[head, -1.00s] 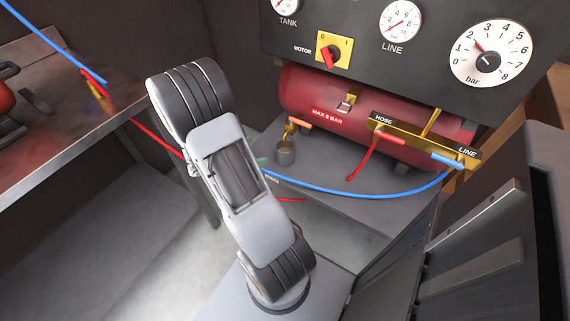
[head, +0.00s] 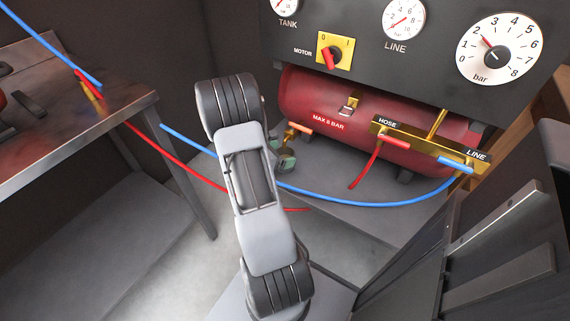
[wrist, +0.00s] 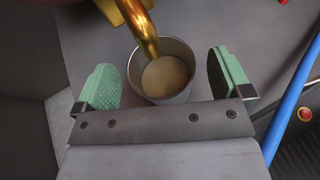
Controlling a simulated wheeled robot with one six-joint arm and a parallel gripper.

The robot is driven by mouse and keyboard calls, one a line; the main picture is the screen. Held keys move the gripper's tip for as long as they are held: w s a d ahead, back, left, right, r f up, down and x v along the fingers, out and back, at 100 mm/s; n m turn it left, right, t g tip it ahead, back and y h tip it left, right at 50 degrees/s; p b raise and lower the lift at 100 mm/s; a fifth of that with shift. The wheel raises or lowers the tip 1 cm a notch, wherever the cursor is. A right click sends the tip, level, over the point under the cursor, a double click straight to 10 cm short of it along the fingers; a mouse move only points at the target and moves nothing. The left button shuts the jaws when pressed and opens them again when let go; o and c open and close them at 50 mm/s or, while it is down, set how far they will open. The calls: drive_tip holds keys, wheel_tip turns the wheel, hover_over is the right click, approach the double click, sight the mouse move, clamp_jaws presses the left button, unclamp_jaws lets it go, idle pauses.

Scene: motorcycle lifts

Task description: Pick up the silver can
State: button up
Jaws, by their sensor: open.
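The silver can (wrist: 186,54) is a small open-topped cup with tan liquid in it. It sits under a brass spout (wrist: 142,28), whose end reaches over the can's mouth. My gripper (wrist: 164,82) is open in the wrist view, with one green pad on the left and one on the right of the can. A gap shows between the can and each pad. In the head view my gripper (head: 284,158) is at the spout below the red tank, and my arm and the pads mostly hide the can.
The red tank (head: 330,112) stands behind the spout on a grey shelf (head: 345,180). A blue hose (head: 370,203) crosses in front; it also passes right of my gripper in the wrist view (wrist: 296,95). A red hose (head: 365,165) hangs nearby. A metal bench (head: 120,115) is at left.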

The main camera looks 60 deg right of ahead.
drive_tip(key=shift+x, duration=0.95)
drive_tip(key=shift+c, duration=0.4)
drive_tip(key=c, duration=1)
drive_tip(key=shift+r, duration=0.15)
